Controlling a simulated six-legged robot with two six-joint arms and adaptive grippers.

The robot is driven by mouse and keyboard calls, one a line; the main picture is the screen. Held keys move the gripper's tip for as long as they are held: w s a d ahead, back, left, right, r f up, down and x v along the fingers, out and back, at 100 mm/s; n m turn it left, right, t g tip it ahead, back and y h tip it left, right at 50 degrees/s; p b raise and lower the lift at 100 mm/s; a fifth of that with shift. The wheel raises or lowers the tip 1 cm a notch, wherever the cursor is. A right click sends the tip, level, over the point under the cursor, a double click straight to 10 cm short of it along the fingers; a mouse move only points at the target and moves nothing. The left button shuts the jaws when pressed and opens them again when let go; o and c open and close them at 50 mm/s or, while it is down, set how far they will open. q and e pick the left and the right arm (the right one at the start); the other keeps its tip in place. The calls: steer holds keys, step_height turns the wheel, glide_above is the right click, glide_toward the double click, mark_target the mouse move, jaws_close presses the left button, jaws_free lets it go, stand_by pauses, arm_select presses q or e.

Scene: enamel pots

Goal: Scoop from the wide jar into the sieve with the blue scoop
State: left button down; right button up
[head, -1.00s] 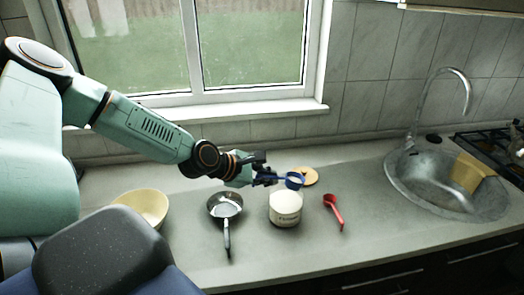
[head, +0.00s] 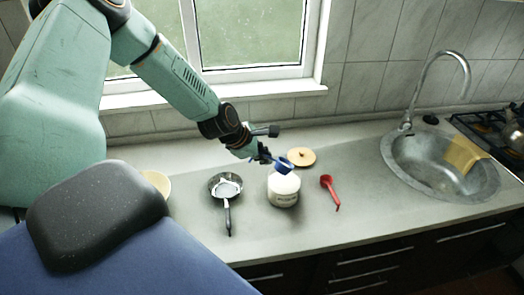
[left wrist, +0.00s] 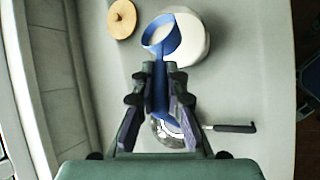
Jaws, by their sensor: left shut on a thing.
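My left gripper (head: 263,154) is shut on the handle of the blue scoop (head: 284,167). The scoop's round bowl (left wrist: 160,36) is at the jar's mouth, overlapping its edge; its inside looks whitish. Whether it touches the jar I cannot tell. The sieve (head: 226,187), a shiny pan-like thing with a dark handle, lies left of the jar, partly hidden behind my gripper in the left wrist view (left wrist: 170,134). My right gripper is out of view.
A wooden lid (head: 302,157) lies behind the jar. A red scoop (head: 329,188) lies to its right. A yellow bowl (head: 158,182) at the left is partly hidden by my body. The sink (head: 440,180) is at the right. Counter between red scoop and sink is clear.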

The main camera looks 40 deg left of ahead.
arm_select(q)
steer(key=shift+w+d+p, duration=0.15)
steer(key=shift+d+p, duration=0.1)
steer(key=shift+p, duration=0.05)
steer(key=shift+d+f+g, duration=0.1)
steer(key=shift+f+g, duration=0.1)
steer(key=shift+g, duration=0.1)
steer(key=shift+f, duration=0.3)
step_height(320, 180, down, 8)
steer(key=t+b, duration=0.1)
steer(key=b, duration=0.8)
steer(key=shift+w+t+b, duration=0.15)
steer(key=shift+t+b, duration=0.15)
steer(key=shift+b, duration=0.05)
